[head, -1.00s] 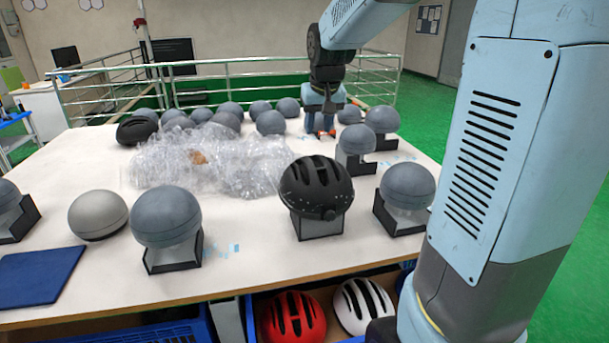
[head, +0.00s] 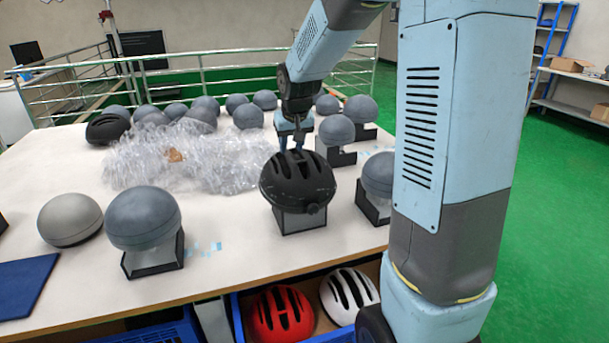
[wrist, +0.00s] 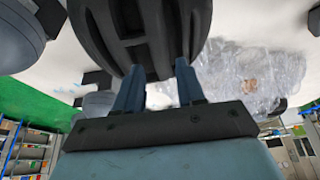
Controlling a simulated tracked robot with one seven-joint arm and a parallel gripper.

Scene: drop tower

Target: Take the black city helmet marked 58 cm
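A black vented helmet (head: 298,184) sits on a stand (head: 300,220) near the front of the table, right of the middle. No size mark can be read on it. My gripper (head: 296,150) points down at the helmet's top rear. In the wrist view the two fingers of my gripper (wrist: 158,78) stand apart, with their tips at the edge of the helmet (wrist: 140,35). I cannot tell whether they touch it. Another dark helmet (head: 107,128) lies at the back left of the table, partly behind the clear wrap.
Crumpled clear wrap (head: 190,160) covers the table's middle. Grey domes on stands (head: 143,218) (head: 376,175) flank the helmet. A grey dome (head: 70,219) and a blue pad (head: 25,285) lie left. Red (head: 282,313) and white (head: 348,292) helmets are in a bin below. Metal rails (head: 225,70) stand behind.

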